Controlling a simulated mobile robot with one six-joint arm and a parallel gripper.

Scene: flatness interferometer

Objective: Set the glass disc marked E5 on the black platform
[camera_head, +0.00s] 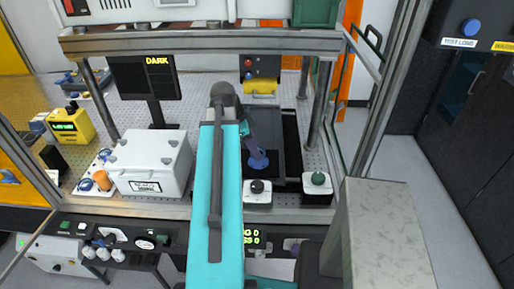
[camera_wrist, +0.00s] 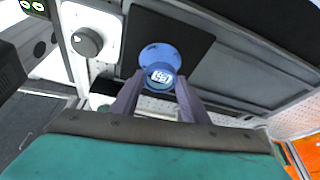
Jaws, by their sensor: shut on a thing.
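A blue disc (camera_wrist: 159,53) with a raised blue knob is held in my gripper (camera_wrist: 160,92). The knob carries a white label (camera_wrist: 161,77) whose mark I cannot read with certainty. The two fingers stand on either side of the knob. In the head view, the disc (camera_head: 258,162) shows below my gripper (camera_head: 257,150), over the black platform (camera_head: 284,162). The black platform also fills the area behind the disc in the wrist view (camera_wrist: 188,42). I cannot tell whether the disc touches the platform or hangs just above it.
White boxes with a black knob (camera_head: 257,187) and a green knob (camera_head: 318,180) stand at the platform's front. A white case (camera_head: 150,165) is to the left. A metal frame (camera_head: 200,42) crosses overhead, with posts on both sides. A perforated table (camera_head: 208,87) lies underneath.

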